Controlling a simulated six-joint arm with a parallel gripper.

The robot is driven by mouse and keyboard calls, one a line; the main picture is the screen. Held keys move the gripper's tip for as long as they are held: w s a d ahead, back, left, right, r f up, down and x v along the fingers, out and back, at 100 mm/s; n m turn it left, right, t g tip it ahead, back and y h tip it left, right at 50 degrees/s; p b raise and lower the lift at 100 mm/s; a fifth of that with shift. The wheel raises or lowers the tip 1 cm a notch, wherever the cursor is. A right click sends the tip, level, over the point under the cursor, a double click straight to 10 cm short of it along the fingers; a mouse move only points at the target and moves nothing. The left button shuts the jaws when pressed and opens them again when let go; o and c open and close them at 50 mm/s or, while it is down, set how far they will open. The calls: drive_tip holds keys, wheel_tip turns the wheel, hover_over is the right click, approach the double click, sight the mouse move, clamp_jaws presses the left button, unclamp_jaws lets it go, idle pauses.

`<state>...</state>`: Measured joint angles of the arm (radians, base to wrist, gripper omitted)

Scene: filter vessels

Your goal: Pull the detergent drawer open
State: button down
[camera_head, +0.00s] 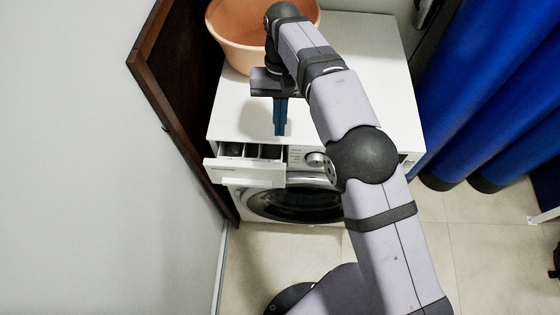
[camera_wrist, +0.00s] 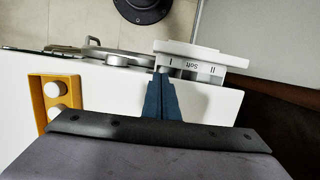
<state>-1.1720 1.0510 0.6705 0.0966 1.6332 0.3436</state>
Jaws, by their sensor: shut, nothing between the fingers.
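The white detergent drawer (camera_head: 246,172) sticks out from the upper left of the washing machine's front, and its dark compartments show from above. In the wrist view the drawer (camera_wrist: 205,52) shows its tray with the marks I, Soft and II. My gripper (camera_head: 281,133) points down at the machine's front top edge, just behind the drawer. Its blue fingers are shut together with nothing between them. In the wrist view the fingertips (camera_wrist: 161,74) overlap the drawer's near side; I cannot tell whether they touch it.
The white machine top (camera_head: 365,55) carries an orange basin (camera_head: 235,40) at the back left. A yellow holder with white round items (camera_wrist: 42,98) shows in the wrist view. A dark wooden panel (camera_head: 165,90) stands close on the left; blue curtains (camera_head: 490,90) hang right.

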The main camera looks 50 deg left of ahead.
sight(280, 166)
drive_tip(key=shift+w+d, duration=0.15)
drive_tip(key=shift+d, duration=0.05)
drive_tip(key=shift+f, duration=0.1)
drive_tip(key=p+x, duration=0.1)
drive_tip(key=x, duration=0.8)
drive_tip(key=shift+d, duration=0.15)
drive_tip(key=shift+s+d+f+p, duration=0.15)
drive_tip(key=shift+s+f+p, duration=0.1)
drive_tip(key=shift+p, duration=0.2)
drive_tip(key=shift+s+d+p, duration=0.7)
drive_tip(key=shift+s+d, duration=0.55)
drive_tip(key=shift+s+d, duration=0.1)
